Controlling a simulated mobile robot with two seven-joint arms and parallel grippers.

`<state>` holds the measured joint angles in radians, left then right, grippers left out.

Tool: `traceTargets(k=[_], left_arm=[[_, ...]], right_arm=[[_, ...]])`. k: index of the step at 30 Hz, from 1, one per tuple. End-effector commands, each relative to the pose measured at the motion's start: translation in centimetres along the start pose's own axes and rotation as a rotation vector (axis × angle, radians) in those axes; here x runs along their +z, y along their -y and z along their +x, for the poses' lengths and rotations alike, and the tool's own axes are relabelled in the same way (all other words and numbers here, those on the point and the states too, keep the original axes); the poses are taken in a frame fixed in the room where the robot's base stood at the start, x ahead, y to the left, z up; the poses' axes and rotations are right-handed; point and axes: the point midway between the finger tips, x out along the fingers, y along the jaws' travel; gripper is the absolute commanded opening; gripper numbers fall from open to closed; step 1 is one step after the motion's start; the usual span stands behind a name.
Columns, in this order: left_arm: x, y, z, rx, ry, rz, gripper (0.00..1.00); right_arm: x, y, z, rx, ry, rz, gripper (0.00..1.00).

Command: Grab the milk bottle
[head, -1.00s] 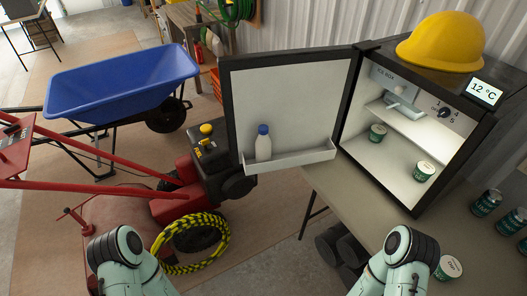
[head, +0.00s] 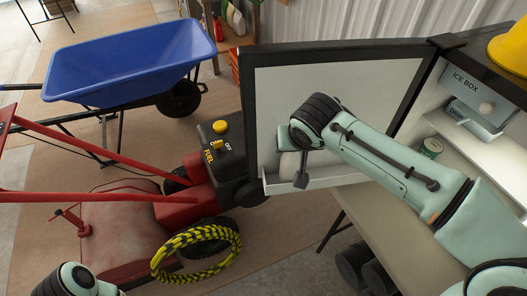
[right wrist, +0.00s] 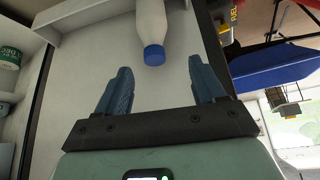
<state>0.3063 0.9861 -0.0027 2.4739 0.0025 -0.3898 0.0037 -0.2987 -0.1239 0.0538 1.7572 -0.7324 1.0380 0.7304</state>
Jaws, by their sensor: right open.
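The milk bottle is white with a blue cap and stands in the door shelf of the open ice box. In the head view my right arm hides most of it; a white part of the bottle (head: 288,166) shows. In the right wrist view the bottle (right wrist: 152,22) comes in from the top, its cap pointing toward my gripper. My right gripper (right wrist: 160,78) is open and empty, with the cap just beyond and between its fingertips, apart from both. In the head view its fingers are largely hidden by my wrist. My left gripper is out of view; only part of my left arm shows.
The ice box door (head: 362,80) is open, with a white shelf (head: 340,176) along its bottom. A green-and-white tub (head: 431,148) sits inside the box. A red machine (head: 130,215) with a yellow-black coiled rope (head: 165,268) and a blue wheelbarrow (head: 130,65) stand left.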

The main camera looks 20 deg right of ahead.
Motion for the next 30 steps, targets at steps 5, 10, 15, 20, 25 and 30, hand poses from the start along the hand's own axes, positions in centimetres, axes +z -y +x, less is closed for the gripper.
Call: traceTargets(k=[5,10,15,20,25,30], left_arm=[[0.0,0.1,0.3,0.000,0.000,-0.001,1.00],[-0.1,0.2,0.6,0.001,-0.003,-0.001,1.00],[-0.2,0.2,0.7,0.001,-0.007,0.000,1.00],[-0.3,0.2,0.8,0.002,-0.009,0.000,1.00],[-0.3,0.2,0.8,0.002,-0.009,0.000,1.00],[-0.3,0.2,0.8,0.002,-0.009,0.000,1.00]], right_arm=[[-0.8,-1.6,-2.2,0.027,-0.042,0.046,0.69],[-0.8,-1.7,0.8,0.031,-0.037,0.045,0.69],[-1.0,-1.8,3.9,0.030,-0.037,0.044,0.69],[-1.1,-1.8,5.3,0.028,-0.039,0.044,0.69],[-1.2,-1.9,6.8,0.028,-0.037,0.044,0.69],[-1.5,-2.2,9.5,0.029,-0.037,0.044,0.69]])
